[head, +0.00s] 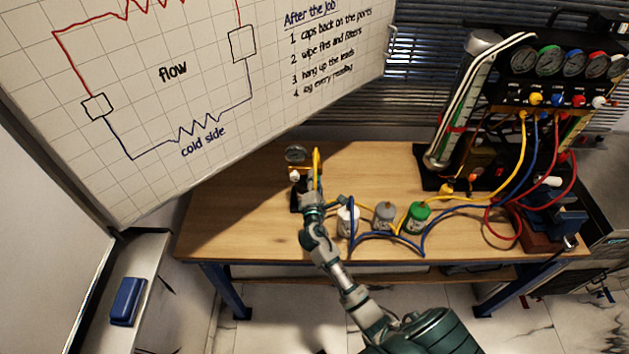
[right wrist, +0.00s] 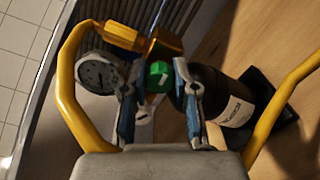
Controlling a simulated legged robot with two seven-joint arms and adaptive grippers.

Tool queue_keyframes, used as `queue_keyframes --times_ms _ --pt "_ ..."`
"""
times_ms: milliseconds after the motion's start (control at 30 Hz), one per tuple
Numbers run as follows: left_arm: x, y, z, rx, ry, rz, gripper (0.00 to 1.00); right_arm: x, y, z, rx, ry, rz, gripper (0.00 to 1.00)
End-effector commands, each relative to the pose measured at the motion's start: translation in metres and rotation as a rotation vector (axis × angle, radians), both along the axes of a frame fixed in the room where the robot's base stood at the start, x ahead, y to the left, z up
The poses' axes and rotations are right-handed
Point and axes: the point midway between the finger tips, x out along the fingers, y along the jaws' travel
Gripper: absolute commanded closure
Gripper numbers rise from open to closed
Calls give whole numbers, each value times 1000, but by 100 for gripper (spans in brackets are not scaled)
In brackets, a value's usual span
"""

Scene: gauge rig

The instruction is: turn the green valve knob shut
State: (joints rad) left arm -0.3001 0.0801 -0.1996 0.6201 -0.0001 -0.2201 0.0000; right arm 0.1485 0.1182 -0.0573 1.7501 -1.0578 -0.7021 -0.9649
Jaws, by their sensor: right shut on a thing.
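The green valve knob (right wrist: 158,75) shows in the right wrist view, between the two fingers of my right gripper (right wrist: 158,88). The gripper is shut on it. The knob sits below a brass fitting (right wrist: 165,45), with a round gauge (right wrist: 97,72) to its left and a dark bottle (right wrist: 215,90) with a white label to its right. In the head view my right gripper (head: 312,192) is at the left part of the bench, by the gauge (head: 296,154); the knob is not discernible there. My left gripper is out of view.
A yellow hose (right wrist: 68,75) curves around the gripper. On the wooden bench (head: 240,215), a white jar (head: 347,222), a grey jar (head: 383,215) and a green jar (head: 418,217) stand right of my arm among hoses. A gauge panel (head: 560,85) stands at the right.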

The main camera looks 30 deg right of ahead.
Motion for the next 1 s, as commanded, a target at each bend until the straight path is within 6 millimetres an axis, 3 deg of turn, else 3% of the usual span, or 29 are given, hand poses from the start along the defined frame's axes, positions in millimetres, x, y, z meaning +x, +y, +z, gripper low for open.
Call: queue_keyframes --times_ms 33,533,567,667,1000 --pt "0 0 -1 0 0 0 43 -1 1 -7 14 7 1 100" --pt "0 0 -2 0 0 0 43 -1 1 -8 28 0 0 100" --pt "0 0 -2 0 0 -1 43 -1 1 -8 28 0 0 69" --pt "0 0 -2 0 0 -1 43 -1 1 -7 27 -1 0 46" --pt "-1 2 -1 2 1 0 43 -3 2 -3 23 -8 0 46"
